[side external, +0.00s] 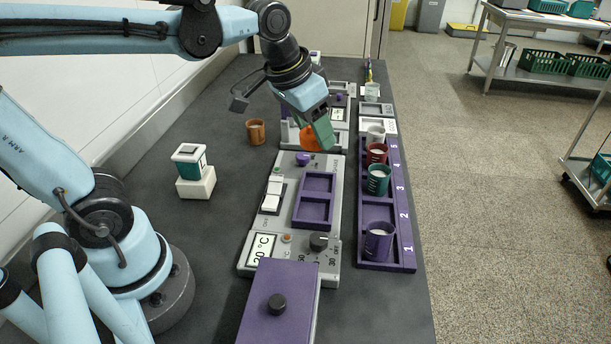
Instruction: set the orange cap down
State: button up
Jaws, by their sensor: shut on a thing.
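The orange cap (308,139) is only partly visible, at the left of my gripper's green fingers. My gripper (317,137) points down and is shut on the orange cap. It appears above the far end of the grey panel (327,167), in front of another grey unit. The fingers hide part of the cap. I cannot tell how far the cap is above the surface below.
A purple numbered rack (391,262) holds several cups on the right. The grey panel has purple trays (312,213) and a knob (319,241). A purple box (262,325) stands in front. A copper cup (256,132) and white block (196,188) stand left.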

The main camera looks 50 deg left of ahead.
jog(key=d+f+m+h, duration=0.1)
jog(key=d+m, duration=0.1)
jog(key=d, duration=0.3)
jog(key=w+d+f+m+h, duration=0.1)
jog(key=d+f+m, duration=0.1)
jog(key=d, duration=0.4)
jog(key=w+d+f+m+g, duration=0.1)
jog(key=d+f+m, duration=0.1)
jog(key=d+m, duration=0.2)
jog(key=shift+w+d+f+h, duration=0.15)
jog(key=shift+d+h, duration=0.25)
jog(key=shift+d, duration=0.55)
jog(key=w+a+f, duration=0.4)
jog(key=w+a, duration=0.1)
jog(key=w+a+f, duration=0.2)
jog(key=shift+w+a+f, duration=0.15)
jog(key=shift+w+a, duration=0.1)
jog(key=shift+a, duration=0.1)
jog(key=shift+f, duration=2.05)
jog(key=shift+f, duration=0.4)
